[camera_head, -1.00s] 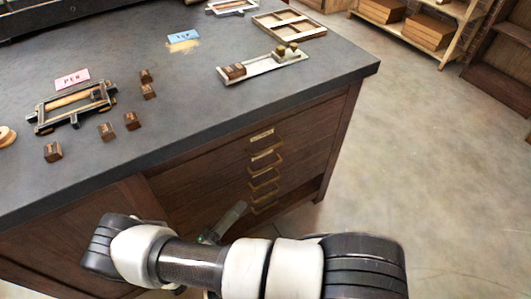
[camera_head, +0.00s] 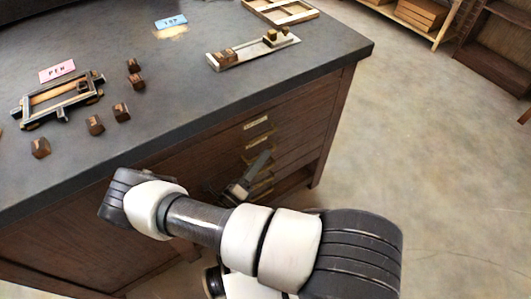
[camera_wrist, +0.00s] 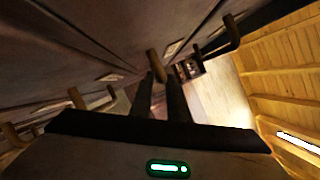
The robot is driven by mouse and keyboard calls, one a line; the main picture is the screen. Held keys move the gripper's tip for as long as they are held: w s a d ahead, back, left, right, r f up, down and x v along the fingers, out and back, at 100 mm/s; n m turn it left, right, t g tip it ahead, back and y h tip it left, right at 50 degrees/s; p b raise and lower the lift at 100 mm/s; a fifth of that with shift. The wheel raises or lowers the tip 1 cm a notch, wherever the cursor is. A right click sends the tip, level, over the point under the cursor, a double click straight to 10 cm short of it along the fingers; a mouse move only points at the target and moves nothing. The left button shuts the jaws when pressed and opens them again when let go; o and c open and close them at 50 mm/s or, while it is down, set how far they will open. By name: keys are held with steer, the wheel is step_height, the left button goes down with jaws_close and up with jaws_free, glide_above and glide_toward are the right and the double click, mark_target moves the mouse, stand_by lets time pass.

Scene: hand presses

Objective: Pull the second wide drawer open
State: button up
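The dark wooden cabinet front has a column of wide drawers with brass handles. The top wide drawer (camera_head: 285,113) is shut, and the drawer fronts below it also look flush. My gripper (camera_head: 263,160) is at the handle column just below the top handle and partly hides the handles there. In the wrist view the two dark fingers of my gripper (camera_wrist: 160,80) stand a narrow gap apart. A brass handle (camera_wrist: 155,62) shows at their tips, seemingly between them. Whether the fingers press on it is unclear.
The grey worktop (camera_head: 180,90) overhangs the drawers. On it are a pink-labelled press (camera_head: 57,98), several small wooden blocks (camera_head: 122,111) and a metal tray (camera_head: 240,58). More handles (camera_wrist: 230,30) jut out nearby. Open floor (camera_head: 430,150) lies to the right.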

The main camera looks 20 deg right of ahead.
steer(key=shift+x, duration=1.25)
jaws_close()
steer(key=shift+r, duration=0.1)
stand_by(0.4)
